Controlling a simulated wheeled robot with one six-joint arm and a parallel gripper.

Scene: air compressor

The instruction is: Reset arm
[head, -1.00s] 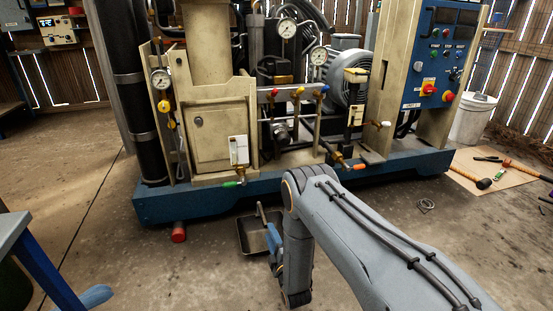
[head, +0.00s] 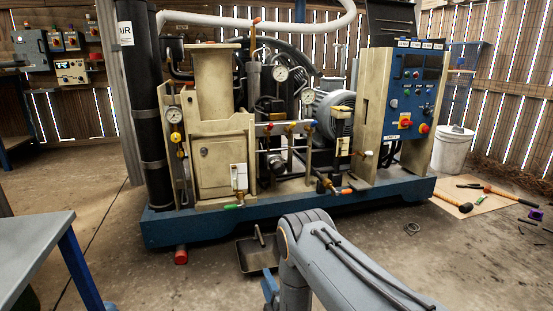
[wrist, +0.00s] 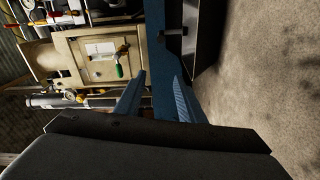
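My grey arm (head: 350,270) reaches in from the bottom right of the head view, bent at a joint in front of the compressor. My gripper (wrist: 160,76) shows in the wrist view with two blue fingers spread apart and nothing between them. Only a bit of blue near the gripper shows at the bottom of the head view; the rest is cut off. The air compressor (head: 215,160) stands ahead on a blue base (head: 190,226). In the wrist view its cream cabinet door (wrist: 100,55) appears sideways, with a green-handled valve (wrist: 119,70).
A metal dustpan-like tray (head: 257,257) lies on the floor beside my arm. A red-capped pipe end (head: 181,257) sits under the base. A table (head: 40,255) stands at left. A white bucket (head: 452,150) and a board with tools (head: 470,196) are at right.

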